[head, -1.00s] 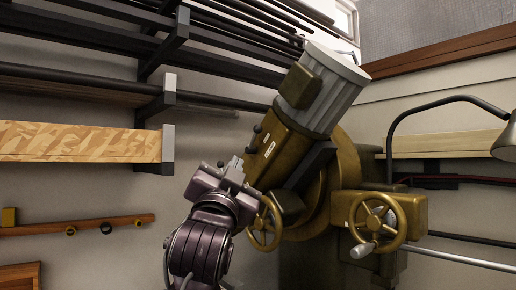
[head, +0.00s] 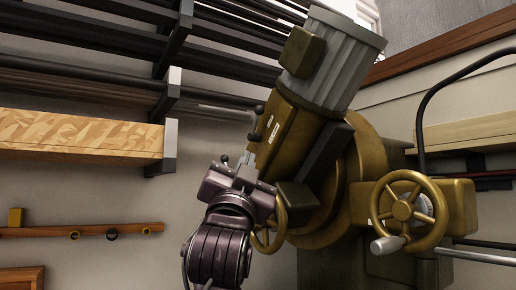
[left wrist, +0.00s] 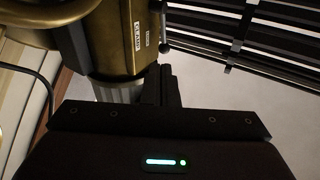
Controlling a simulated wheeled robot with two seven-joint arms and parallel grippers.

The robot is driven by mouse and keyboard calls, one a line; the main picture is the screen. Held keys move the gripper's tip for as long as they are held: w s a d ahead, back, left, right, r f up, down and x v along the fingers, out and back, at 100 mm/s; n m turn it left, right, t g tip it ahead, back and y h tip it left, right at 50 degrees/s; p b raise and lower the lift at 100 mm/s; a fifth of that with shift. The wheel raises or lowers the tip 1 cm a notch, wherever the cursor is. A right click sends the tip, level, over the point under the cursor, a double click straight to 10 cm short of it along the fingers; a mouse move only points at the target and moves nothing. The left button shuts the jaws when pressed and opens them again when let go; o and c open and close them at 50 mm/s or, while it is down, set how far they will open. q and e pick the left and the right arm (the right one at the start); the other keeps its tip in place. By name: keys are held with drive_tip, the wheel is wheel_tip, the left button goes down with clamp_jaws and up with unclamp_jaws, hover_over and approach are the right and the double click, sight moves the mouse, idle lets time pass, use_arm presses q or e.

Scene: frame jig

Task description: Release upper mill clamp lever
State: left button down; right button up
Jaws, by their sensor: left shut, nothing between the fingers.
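The mill is an olive-gold machine with a tilted head (head: 288,135) and a grey ribbed motor on top. Small levers with dark ball knobs stick out from the left side of its head; the upper knob (head: 259,109) stands above a lower knob (head: 253,136). My left gripper (head: 247,163) is shut and empty, below these knobs at the head's lower left. In the left wrist view its dark fingers (left wrist: 166,86) are together, close to the mill head, and a ball-ended lever (left wrist: 163,47) shows just beyond them. I cannot tell whether the gripper touches a lever. My right gripper is out of view.
A gold handwheel (head: 405,209) is at the mill's right, and another (head: 270,222) is partly behind my left gripper. A rack of dark bars (head: 218,66) and a patterned board (head: 80,135) are at the left. A black curved lamp arm (head: 424,105) rises at the right.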

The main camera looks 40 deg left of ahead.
use_arm(q)
drive_tip(key=p, duration=0.3)
approach(257, 119)
drive_tip(key=p+x, duration=0.5)
drive_tip(key=shift+w+a+r, duration=0.15)
drive_tip(key=shift+w+r, duration=0.05)
drive_tip(key=shift+r, duration=0.1)
drive_tip(key=shift+w+a+r+p, duration=0.3)
drive_tip(key=shift+p, duration=0.35)
drive_tip(key=shift+w, duration=0.15)
